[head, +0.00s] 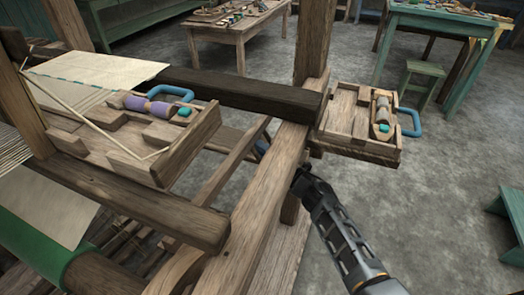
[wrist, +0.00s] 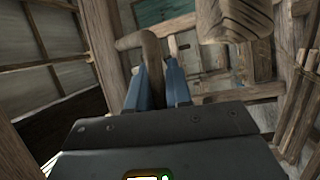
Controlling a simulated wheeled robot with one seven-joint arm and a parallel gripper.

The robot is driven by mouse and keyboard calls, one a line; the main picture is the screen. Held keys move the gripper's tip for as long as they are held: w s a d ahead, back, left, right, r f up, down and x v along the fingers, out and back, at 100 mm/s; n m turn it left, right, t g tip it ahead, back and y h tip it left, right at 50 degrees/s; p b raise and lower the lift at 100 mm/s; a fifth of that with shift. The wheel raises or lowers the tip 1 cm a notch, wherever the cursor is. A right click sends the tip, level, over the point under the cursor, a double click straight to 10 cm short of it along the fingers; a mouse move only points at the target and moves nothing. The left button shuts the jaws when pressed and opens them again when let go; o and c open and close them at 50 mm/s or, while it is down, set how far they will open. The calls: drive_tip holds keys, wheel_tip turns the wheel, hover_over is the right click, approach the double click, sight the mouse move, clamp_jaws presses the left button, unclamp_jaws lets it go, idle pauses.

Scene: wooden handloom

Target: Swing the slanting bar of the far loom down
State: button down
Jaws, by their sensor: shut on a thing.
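My gripper (head: 302,180) is at the end of my dark arm, low beside the long wooden beam (head: 262,205) of the loom in the head view. Its jaws are too small and dark to make out there. In the wrist view, the two blue fingers of my gripper (wrist: 159,72) are closed about a rounded brown wooden bar (wrist: 148,46) with a curved upper end. The held part of this bar is largely hidden between the fingers. I cannot tell it apart from the loom's other timber in the head view.
A wooden box with a purple shuttle (head: 150,105) and a blue handle (head: 173,91) sits at the left. Another box (head: 357,150) with a blue handle (head: 410,122) juts out right of the upright post (head: 312,45).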

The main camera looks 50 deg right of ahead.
drive_tip(key=shift+w+d+f+n+t+b, duration=0.15)
drive_tip(key=shift+f+n+b, duration=0.5)
drive_tip(key=shift+b, duration=0.75)
drive_tip(key=shift+s+d+f+n+t+b, duration=0.15)
drive_tip(key=shift+d+f+n+b, duration=0.15)
drive_tip(key=shift+f+b, duration=0.85)
drive_tip(key=shift+w+r, duration=0.1)
drive_tip(key=shift+r, duration=0.1)
drive_tip(key=c, duration=1.1)
unclamp_jaws()
